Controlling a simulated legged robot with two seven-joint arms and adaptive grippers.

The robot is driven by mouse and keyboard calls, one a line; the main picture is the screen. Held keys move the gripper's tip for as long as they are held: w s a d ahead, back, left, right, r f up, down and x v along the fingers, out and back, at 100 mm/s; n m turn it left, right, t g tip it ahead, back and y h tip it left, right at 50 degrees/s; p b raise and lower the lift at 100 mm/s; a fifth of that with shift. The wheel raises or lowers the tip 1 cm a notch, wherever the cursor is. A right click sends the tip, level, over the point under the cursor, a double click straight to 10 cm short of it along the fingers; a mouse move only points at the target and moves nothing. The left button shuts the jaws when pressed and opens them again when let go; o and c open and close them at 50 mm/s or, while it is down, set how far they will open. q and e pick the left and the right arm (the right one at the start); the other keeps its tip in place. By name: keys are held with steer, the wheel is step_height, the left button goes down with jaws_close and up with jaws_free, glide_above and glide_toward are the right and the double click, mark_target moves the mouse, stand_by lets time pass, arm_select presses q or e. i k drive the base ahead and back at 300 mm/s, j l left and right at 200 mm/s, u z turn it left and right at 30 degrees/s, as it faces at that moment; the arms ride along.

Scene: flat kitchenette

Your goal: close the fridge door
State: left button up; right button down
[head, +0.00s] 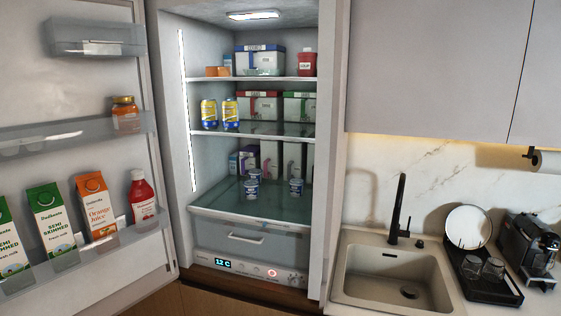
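The fridge door (75,98) stands wide open on the left of the head view, its inner side with shelves facing me. Its hinge side meets the left edge of the fridge (250,165). The door shelves hold milk cartons (52,217), an orange juice carton (96,207), a red bottle (143,195) and a jar (125,113). The fridge interior is lit and fully exposed, with cans, boxes and tubs on its shelves. The door's outer edge lies beyond the left of the picture. Neither of my grippers is in view.
A counter with a sink (390,280) and black tap (400,210) is right of the fridge. A dish rack (485,279) with a plate and glasses and a coffee machine (530,250) stand beside it. No object shows in the gap between door and fridge.

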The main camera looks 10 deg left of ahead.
mark_target(57, 122)
steer(key=j+z, duration=0.2)
steer(key=z, duration=0.25)
steer(key=j+z, duration=0.1)
steer(key=j, duration=0.35)
steer(key=k+j+z, duration=0.15)
steer(key=j, duration=0.3)
steer(key=k+j+z, duration=0.1)
steer(key=j, duration=0.3)
steer(key=k+j+z, duration=0.15)
steer(key=j, duration=0.3)
steer(key=k+j+z, duration=0.1)
steer(key=j, duration=0.3)
steer(key=k+j, duration=0.15)
steer(key=j, duration=0.25)
steer(key=k+j, duration=0.15)
steer(key=j, duration=0.25)
steer(key=k+j, duration=0.1)
steer(key=j, duration=0.3)
steer(key=k+j+z, duration=0.1)
steer(key=j, duration=0.3)
steer(key=k+j, duration=0.2)
steer(key=j, duration=0.2)
steer(key=k+j, duration=0.15)
steer(key=j, duration=0.25)
steer(key=k+j, duration=0.15)
steer(key=j, duration=0.25)
